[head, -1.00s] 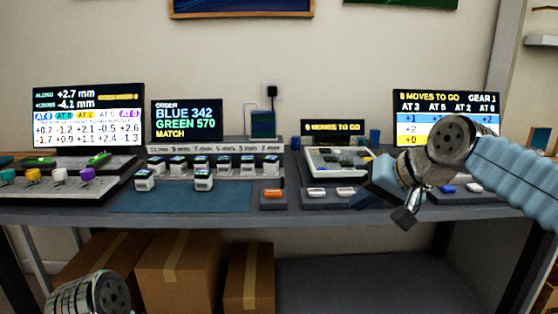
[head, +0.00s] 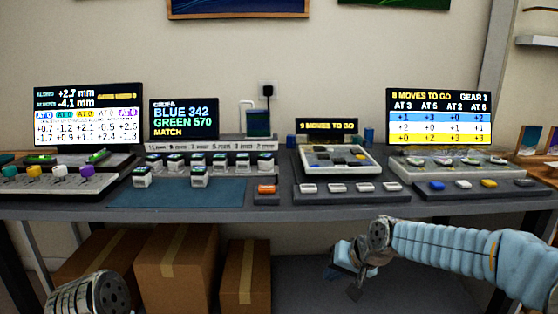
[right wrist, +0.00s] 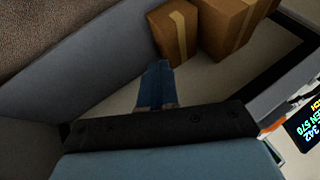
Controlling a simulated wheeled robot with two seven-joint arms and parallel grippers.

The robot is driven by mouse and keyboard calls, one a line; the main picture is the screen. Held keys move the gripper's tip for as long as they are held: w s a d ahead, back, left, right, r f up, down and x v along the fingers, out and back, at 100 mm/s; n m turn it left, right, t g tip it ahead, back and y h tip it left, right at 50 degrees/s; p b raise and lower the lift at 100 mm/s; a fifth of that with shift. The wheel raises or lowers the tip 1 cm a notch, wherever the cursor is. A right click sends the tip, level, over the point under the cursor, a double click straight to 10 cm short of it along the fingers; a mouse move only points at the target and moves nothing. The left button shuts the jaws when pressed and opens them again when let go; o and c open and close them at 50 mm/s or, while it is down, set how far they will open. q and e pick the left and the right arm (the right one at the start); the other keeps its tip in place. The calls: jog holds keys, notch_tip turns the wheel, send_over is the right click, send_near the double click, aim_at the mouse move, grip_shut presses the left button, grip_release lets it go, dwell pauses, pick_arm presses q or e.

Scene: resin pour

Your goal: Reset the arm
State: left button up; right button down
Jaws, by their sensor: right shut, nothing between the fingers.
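My right arm (head: 445,250) comes in from the right in the head view, with light-blue sleeving and a grey metal wrist joint. My right gripper (head: 340,270) hangs in front of the desk, below its front edge, apart from everything on it. In the right wrist view its blue fingers (right wrist: 155,86) are together with nothing between them. A rounded metal joint of my left arm (head: 92,294) shows at the lower left of the head view; the left gripper itself is out of view.
The desk (head: 330,208) carries several small white-topped blocks, a blue mat (head: 150,195), a grey tray (head: 340,160), an orange button (head: 266,189) and a row of lit screens, including a right screen (head: 440,117). Cardboard boxes (head: 177,270) stand underneath.

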jog(key=s+f+g, duration=0.2)
jog(key=s+f, duration=0.1)
jog(key=f, duration=1.2)
jog(key=s+a+f+g, duration=0.2)
jog(key=s+f, duration=2)
jog(key=shift+s+g+h, duration=0.3)
jog(key=shift+s+g, duration=0.05)
jog(key=shift+g, duration=0.05)
jog(key=shift+a, duration=0.1)
